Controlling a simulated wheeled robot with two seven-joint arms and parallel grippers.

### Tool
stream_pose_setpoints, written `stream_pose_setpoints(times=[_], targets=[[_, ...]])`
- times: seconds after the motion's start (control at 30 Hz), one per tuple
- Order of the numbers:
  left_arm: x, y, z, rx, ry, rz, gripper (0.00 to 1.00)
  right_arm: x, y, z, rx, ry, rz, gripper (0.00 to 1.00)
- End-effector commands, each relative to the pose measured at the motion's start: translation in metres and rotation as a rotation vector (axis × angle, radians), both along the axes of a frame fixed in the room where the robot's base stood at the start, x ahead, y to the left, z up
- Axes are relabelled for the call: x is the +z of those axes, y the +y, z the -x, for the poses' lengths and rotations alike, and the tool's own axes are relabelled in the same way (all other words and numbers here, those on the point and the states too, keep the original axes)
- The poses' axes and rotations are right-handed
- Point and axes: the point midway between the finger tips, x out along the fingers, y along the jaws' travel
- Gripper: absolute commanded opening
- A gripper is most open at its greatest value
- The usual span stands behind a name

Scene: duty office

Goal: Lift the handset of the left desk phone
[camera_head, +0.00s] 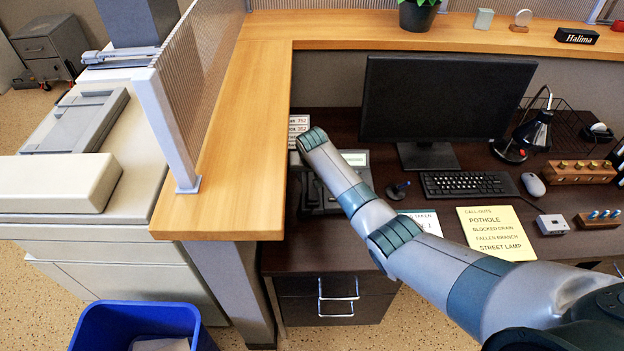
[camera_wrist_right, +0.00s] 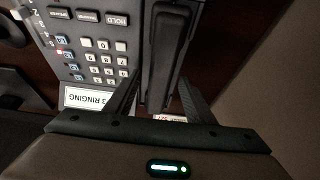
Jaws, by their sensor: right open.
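The left desk phone (camera_head: 355,158) stands at the left end of the dark desk, largely covered by my right arm. In the right wrist view the phone's keypad (camera_wrist_right: 102,62) and a label reading "RINGING" (camera_wrist_right: 88,99) show. The black handset (camera_wrist_right: 166,40) lies along the phone's side. My right gripper (camera_wrist_right: 160,82) is open, with one finger on each side of the handset. I cannot tell whether the fingers touch it. In the head view the fingertips are hidden behind my wrist. My left gripper is out of view.
A wooden ledge (camera_head: 225,180) and clear partition border the phone's left side. A monitor (camera_head: 435,100), keyboard (camera_head: 468,184) and yellow call-outs sheet (camera_head: 495,233) lie to the right. A blue bin (camera_head: 140,315) is on the floor.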

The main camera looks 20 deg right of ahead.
Motion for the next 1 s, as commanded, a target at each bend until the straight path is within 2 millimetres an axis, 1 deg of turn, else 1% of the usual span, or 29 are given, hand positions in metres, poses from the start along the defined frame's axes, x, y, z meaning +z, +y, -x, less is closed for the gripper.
stream_pose_setpoints(times=[0.17,0.2,0.27,0.3,0.4,0.83,1.0], targets=[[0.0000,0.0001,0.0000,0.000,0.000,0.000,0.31,-0.0001,0.0001,0.0000,0.000,0.000,0.000,0.49],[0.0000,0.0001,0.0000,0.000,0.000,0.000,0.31,-0.0001,0.0000,0.0001,0.000,0.000,0.000,0.47],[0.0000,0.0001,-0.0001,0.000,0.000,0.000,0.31,-0.0001,0.0000,0.0001,0.000,0.000,0.000,0.33],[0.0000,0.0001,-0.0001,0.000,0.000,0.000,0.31,0.0000,0.0000,0.0001,0.000,0.000,0.000,0.23],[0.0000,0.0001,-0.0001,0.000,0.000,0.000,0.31,0.0000,0.0001,0.0001,0.000,0.000,0.000,0.00],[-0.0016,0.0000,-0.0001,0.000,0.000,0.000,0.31,0.0042,-0.0002,-0.0007,0.000,-0.002,0.000,0.00],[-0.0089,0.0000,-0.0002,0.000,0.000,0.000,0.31,0.0090,-0.0058,0.0006,-0.001,-0.003,-0.001,0.00]])
